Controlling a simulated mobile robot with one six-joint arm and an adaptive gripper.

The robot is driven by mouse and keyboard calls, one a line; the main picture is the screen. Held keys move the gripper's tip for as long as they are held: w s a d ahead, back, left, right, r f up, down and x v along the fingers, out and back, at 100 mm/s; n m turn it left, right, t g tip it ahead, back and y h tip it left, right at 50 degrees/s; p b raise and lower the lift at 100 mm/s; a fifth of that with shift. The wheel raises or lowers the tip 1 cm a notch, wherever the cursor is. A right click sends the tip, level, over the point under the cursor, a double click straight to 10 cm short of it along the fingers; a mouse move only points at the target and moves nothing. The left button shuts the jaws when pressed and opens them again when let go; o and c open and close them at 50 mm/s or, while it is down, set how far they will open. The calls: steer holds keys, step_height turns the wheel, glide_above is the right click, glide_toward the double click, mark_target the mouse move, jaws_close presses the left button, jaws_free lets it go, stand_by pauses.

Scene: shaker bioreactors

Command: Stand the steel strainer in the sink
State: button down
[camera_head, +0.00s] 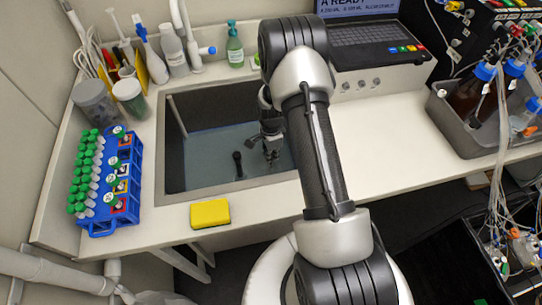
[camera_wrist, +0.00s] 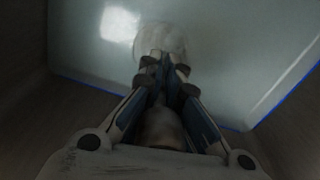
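My gripper (camera_head: 271,154) is down inside the sink (camera_head: 198,186), right of its middle and pointing down. In the wrist view its fingers (camera_wrist: 161,62) are drawn close together. A pale round shape (camera_wrist: 164,42), which looks like the steel strainer, sits right at the fingertips, with its lower edge hidden behind them. The fingers look shut on it, though the grip itself is dim. In the head view the strainer cannot be made out clearly beside the dark gripper. A small dark shape (camera_head: 238,160) shows on the sink floor to the left; it may be a shadow or the drain.
A yellow sponge (camera_head: 210,214) lies at the front edge. The counter to the right (camera_head: 395,125) is clear.

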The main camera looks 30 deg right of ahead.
steer(key=shift+r, duration=0.15)
steer(key=shift+f, duration=0.3)
steer(key=c, duration=1.8)
jaws_free()
steer(key=shift+r, duration=0.1)
steer(key=shift+r, duration=0.1)
